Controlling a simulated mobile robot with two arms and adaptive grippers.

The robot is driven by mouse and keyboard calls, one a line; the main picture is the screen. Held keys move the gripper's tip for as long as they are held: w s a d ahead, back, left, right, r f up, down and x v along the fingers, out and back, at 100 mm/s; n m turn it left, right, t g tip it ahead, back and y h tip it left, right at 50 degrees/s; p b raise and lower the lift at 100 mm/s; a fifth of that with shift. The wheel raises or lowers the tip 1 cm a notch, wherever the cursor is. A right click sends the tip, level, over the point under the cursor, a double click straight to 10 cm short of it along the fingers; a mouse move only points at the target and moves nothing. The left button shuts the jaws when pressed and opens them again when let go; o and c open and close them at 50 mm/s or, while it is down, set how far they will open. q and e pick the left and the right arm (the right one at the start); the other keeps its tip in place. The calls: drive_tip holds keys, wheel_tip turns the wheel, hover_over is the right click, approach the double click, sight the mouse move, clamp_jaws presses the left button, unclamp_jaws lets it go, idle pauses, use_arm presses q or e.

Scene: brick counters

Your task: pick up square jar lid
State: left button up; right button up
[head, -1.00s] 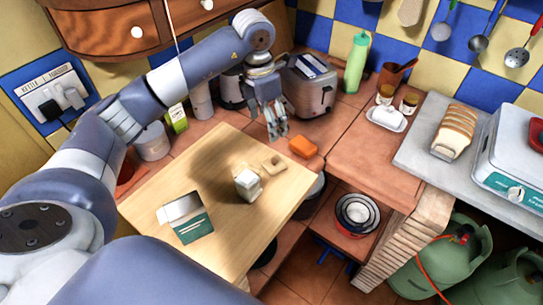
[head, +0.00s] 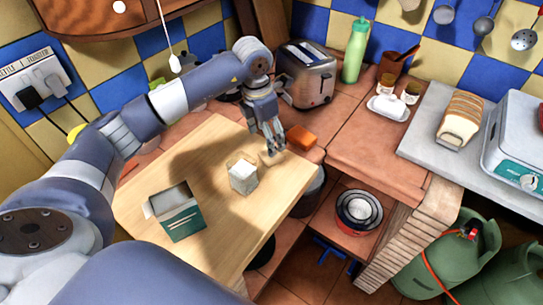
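The square jar lid (head: 268,160) is a small pale tan piece near the far right edge of the wooden table, partly hidden by my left gripper. My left gripper (head: 273,148) points down right over the lid, with its fingers apart. I cannot tell whether the fingertips touch the lid. A clear square jar (head: 243,177) with whitish contents stands upright on the table, nearer to me than the lid. My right gripper is not in view.
A green and white open box (head: 178,212) stands at the table's (head: 222,255) near left. An orange block (head: 301,138) lies on the brick counter (head: 375,165) just beyond the gripper. A toaster (head: 306,75) stands behind. The table's near middle is clear.

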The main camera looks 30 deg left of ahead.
use_arm(q)
drive_tip(key=shift+f, duration=0.8)
drive_tip(key=shift+d+f+p, duration=0.2)
drive_tip(key=shift+f+p, duration=0.1)
drive_tip(key=shift+p, duration=0.1)
drive_tip(key=f, duration=0.1)
drive_tip(key=f+p, duration=0.1)
drive_tip(key=f, duration=0.1)
drive_tip(key=shift+w+d+f, duration=0.15)
drive_tip(key=shift+d+f, duration=0.15)
drive_tip(key=shift+d, duration=0.1)
drive_tip(key=shift+w+f, duration=0.1)
drive_tip(key=shift+f, duration=0.35)
drive_tip(key=c, duration=1)
